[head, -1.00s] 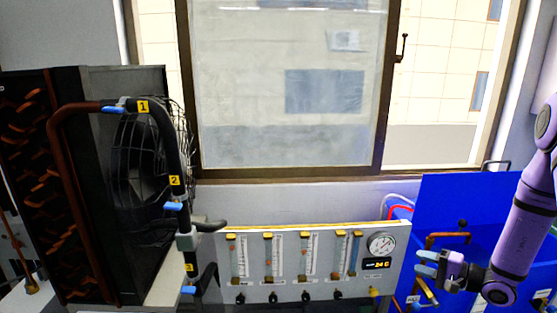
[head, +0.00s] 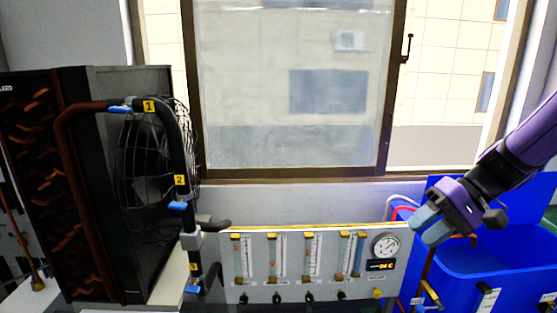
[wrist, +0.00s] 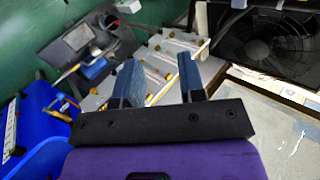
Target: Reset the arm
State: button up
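My purple arm (head: 510,160) reaches in from the right edge of the head view. My gripper (head: 424,228) points down and to the left, in front of the right end of the flowmeter panel and the blue tank. In the wrist view my gripper (wrist: 158,72) shows two blue-grey fingers standing well apart. Nothing is between them, so it is open and empty. The fingers appear in front of the panel there, and I see no contact.
A white panel (head: 290,283) with flowmeters and a gauge (head: 386,246) stands below the window. A blue tank (head: 480,262) is at right. A black fan unit (head: 105,220) with a valved pipe (head: 172,150) stands at left. The space before the window is clear.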

jog(key=s+d+r+t+h, duration=0.1)
jog(key=s+r+t+h, duration=0.1)
jog(key=s+r+h, duration=0.2)
jog(key=s+d+r+n+t+h, duration=0.1)
jog(key=s+r+t+h, duration=0.2)
jog(key=s, duration=0.7)
notch_tip(320, 180, up, 4)
jog(key=shift+s+d+f+t+h, duration=0.1)
jog(key=shift+s+d+t+h, duration=0.2)
jog(key=shift+h, duration=0.7)
